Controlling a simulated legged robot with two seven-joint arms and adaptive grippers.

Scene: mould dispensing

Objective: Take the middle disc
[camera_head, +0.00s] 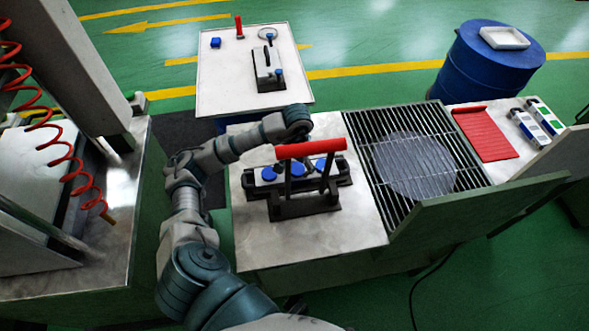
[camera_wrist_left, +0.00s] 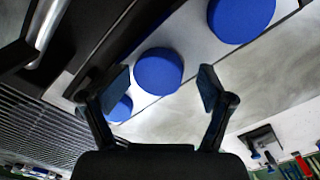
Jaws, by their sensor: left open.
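A dark fixture (camera_head: 306,208) with a red handle bar (camera_head: 311,149) stands on the light bench top. Several blue discs lie in a row on a pale strip in it. The middle disc (camera_head: 297,170) is partly behind the handle frame; in the left wrist view it (camera_wrist_left: 158,71) shows between and beyond my fingertips. One disc (camera_wrist_left: 240,18) is at the top right there, another (camera_wrist_left: 122,108) is partly hidden by a finger. My left gripper (camera_wrist_left: 163,84) is open and empty, over the row; contact with the disc cannot be told. My right gripper is not in view.
The upright handle frame stands close to my left gripper. A metal grating (camera_head: 370,125), a red mat (camera_head: 485,133) and a blue barrel (camera_head: 485,65) are to the right. A white table (camera_head: 222,85) with small tools stands behind. The bench front is clear.

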